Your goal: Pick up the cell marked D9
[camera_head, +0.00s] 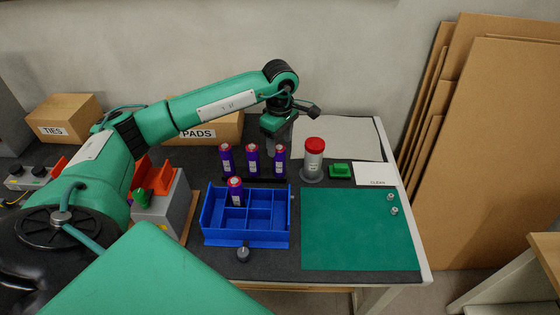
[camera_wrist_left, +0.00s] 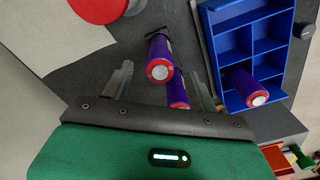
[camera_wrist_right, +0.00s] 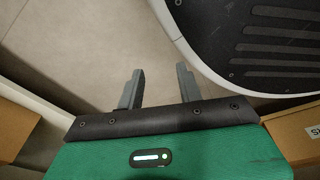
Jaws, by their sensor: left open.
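Three purple cells with red tops stand in a row in a dark holder behind the blue tray: a left one (camera_head: 226,158), a middle one (camera_head: 252,160) and a right one (camera_head: 280,160). Another cell (camera_head: 235,190) stands in the blue tray (camera_head: 247,240). I cannot read the markings, so I cannot tell which is D9. My left gripper (camera_head: 277,145) is open, just behind and above the right cell. In the left wrist view, one cell (camera_wrist_left: 160,62) lies between its spread fingers (camera_wrist_left: 162,82); another cell (camera_wrist_left: 178,90) is partly hidden. My right gripper (camera_wrist_right: 160,76) is open and empty over the floor.
A red-capped jar (camera_head: 314,160) stands close right of the row, then a green block (camera_head: 340,170). A green mat (camera_head: 360,230) with two small metal parts lies at front right. Grey boxes with red parts (camera_head: 160,180) stand left of the tray. Cardboard sheets lean at right.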

